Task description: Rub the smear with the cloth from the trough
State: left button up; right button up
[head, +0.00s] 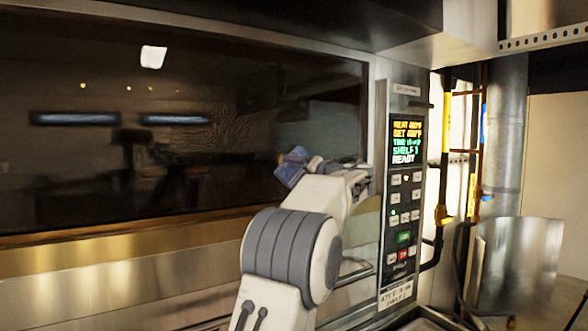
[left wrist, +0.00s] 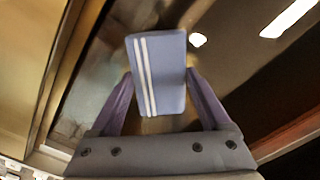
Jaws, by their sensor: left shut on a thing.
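My left gripper (head: 303,165) is shut on a folded blue cloth (head: 288,174) in front of the dark oven glass (head: 210,110). In the left wrist view the cloth (left wrist: 172,75) shows white stripes along one side and sits between the two fingers. A paler, hazy patch (head: 318,128) lies on the glass near its right end, just above and right of the cloth. It may be the smear or a reflection. I cannot tell whether the cloth touches the glass. The trough is not clearly seen. My right gripper is not in view.
A control panel (head: 403,190) with a lit display and buttons stands right of the glass, close to my left wrist. A brass-coloured ledge (head: 100,262) runs below the glass. Yellow and black pipes (head: 446,150) and a metal column (head: 506,130) stand farther right.

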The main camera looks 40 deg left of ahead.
pick_arm(q)
jog(key=shift+w+d+b, duration=0.25)
jog(key=shift+w+b, duration=0.05)
jog(key=shift+w, duration=0.5)
jog(key=shift+w+d+b, duration=0.25)
jog(key=shift+w, duration=0.5)
dwell(0.4)
jog(key=s+b, duration=0.1)
jog(key=s+a+b, duration=0.1)
jog(key=b, duration=0.1)
jog(key=shift+s+f, duration=0.2)
jog(key=shift+s, duration=0.1)
jog(key=shift+s+a+r+b, duration=0.2)
jog(key=shift+s+a+b, duration=0.05)
jog(key=shift+s+b, duration=0.25)
